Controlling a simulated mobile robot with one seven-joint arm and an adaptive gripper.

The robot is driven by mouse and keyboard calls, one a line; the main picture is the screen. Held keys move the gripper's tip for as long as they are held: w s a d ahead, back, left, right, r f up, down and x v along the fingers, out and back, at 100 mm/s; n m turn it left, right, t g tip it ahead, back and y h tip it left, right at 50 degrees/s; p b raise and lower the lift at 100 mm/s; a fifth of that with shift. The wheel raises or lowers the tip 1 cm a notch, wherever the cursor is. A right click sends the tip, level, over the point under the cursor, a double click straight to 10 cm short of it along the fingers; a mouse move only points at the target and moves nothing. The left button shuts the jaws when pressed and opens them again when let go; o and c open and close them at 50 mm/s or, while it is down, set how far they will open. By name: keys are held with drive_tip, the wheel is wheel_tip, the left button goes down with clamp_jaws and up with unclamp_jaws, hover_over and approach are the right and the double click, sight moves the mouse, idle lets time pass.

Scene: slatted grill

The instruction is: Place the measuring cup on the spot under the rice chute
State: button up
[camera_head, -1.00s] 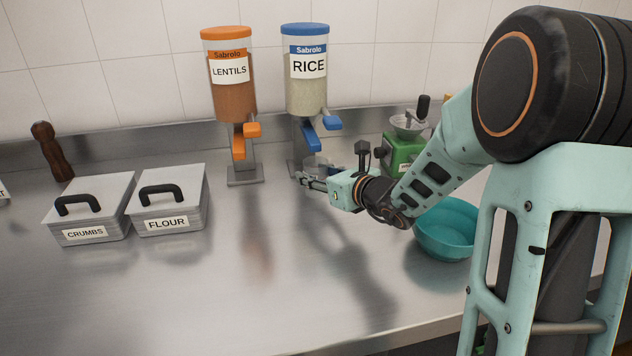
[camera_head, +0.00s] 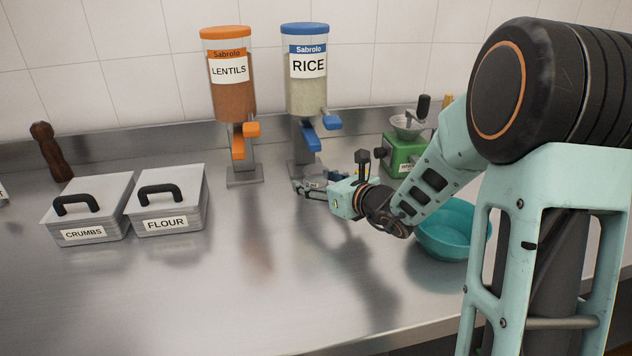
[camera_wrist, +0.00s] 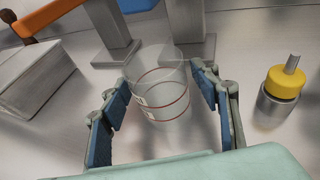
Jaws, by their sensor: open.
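The measuring cup (camera_wrist: 160,95) is clear with red-brown bands and shows between my gripper's fingers in the wrist view. My gripper (camera_wrist: 162,82) is open, with a blue-padded finger on either side of the cup; contact cannot be told. In the head view my gripper (camera_head: 308,187) is low over the counter in front of the rice dispenser (camera_head: 306,85). Its blue chute (camera_head: 311,138) is above and behind the gripper. The dispenser's foot is partly hidden by my gripper, and the cup is hard to make out there.
The lentils dispenser (camera_head: 232,90) stands left of the rice one. A green grinder (camera_head: 402,152) and a teal bowl (camera_head: 447,232) are to the right. A yellow-capped container (camera_wrist: 283,88) is right of my gripper. Crumbs (camera_head: 88,210) and flour (camera_head: 168,200) boxes stand left. The front counter is clear.

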drive_tip(key=p+v, duration=0.1)
drive_tip(key=v, duration=1.1)
drive_tip(key=shift+r, duration=0.2)
